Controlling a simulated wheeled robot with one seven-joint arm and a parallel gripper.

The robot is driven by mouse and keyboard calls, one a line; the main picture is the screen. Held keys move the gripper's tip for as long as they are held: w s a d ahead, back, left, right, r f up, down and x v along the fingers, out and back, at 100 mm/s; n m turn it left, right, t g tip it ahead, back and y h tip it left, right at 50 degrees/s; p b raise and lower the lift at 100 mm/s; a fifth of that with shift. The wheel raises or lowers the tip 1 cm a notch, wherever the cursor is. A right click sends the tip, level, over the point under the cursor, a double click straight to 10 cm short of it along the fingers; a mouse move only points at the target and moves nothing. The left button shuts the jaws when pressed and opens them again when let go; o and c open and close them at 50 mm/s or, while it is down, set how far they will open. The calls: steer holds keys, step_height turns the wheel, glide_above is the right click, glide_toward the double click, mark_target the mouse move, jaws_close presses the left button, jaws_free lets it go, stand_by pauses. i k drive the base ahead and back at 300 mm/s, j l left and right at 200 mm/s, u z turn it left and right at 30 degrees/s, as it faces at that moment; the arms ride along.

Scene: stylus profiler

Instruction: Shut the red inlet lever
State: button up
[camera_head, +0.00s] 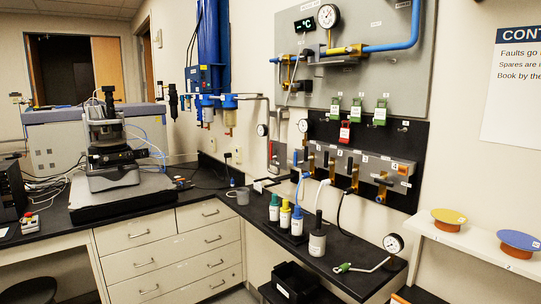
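A small red part (274,166), which looks like the red inlet lever, is on the wall at the left end of the valve manifold (350,168). It is too small to tell its exact angle. A red lockout tag (345,132) hangs on the dark panel above the manifold, below several green tags (357,108). My gripper is not in view.
Bottles with coloured caps (285,215) and a grey bottle (317,240) stand on the black bench (345,262) below the manifold. A shelf (460,237) holds two spools at right.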

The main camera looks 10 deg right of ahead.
mark_target(272, 157)
steer(key=i+j, duration=0.1)
steer(key=j, duration=0.15)
steer(key=i+j, duration=0.1)
steer(key=j, duration=0.15)
steer(key=i+j+u, duration=0.35)
steer(key=i+j, duration=0.95)
